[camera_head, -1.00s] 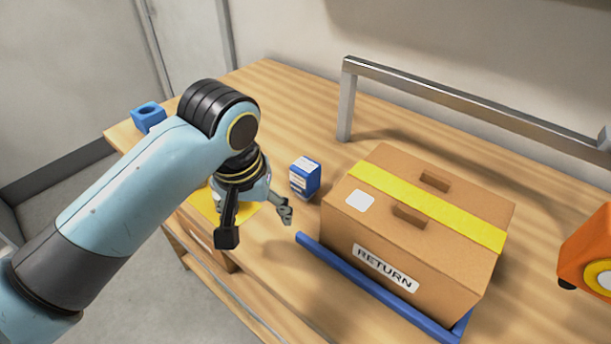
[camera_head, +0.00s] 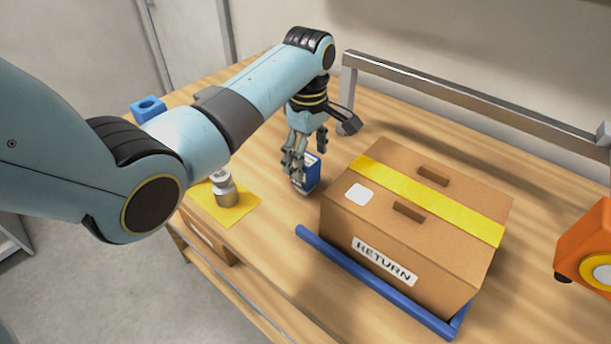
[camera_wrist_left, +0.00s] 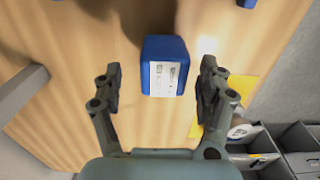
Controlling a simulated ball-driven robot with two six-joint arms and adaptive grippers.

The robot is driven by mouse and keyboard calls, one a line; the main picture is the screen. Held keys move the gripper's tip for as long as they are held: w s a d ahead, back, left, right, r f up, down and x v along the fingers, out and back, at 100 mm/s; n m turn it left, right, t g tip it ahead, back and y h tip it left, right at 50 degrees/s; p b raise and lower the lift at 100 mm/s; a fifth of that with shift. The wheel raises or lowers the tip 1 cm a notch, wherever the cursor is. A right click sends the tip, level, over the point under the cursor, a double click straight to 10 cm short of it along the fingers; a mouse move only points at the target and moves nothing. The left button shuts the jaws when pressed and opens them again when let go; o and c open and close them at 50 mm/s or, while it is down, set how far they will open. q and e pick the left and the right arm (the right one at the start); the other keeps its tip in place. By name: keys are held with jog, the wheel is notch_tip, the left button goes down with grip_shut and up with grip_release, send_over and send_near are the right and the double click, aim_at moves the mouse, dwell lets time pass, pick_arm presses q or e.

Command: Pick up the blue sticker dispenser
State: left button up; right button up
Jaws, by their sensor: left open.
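The blue sticker dispenser (camera_head: 307,176), a small blue block with a white label, stands on the wooden table left of the cardboard box. My left gripper (camera_head: 306,156) is open just above it, pointing down, and its fingers partly hide the dispenser in the head view. In the left wrist view, the dispenser (camera_wrist_left: 164,66) lies between the two spread fingers of the left gripper (camera_wrist_left: 158,78), with gaps on both sides. My right gripper is not in view.
The RETURN box (camera_head: 418,215) stands close on the right, with a blue rail (camera_head: 370,283) before it. A metal frame (camera_head: 440,88) is behind. A small jar (camera_head: 224,190) stands on a yellow mat (camera_head: 240,211). A blue holed block (camera_head: 148,108) sits at the back left; an orange device (camera_head: 585,245) is at right.

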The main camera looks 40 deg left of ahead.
pick_arm(q)
jog(key=f, duration=0.4)
jog(key=shift+s+a+f, duration=0.15)
jog(key=shift+s+f, duration=0.1)
jog(key=shift+f, duration=0.4)
jog(key=shift+c, duration=0.3)
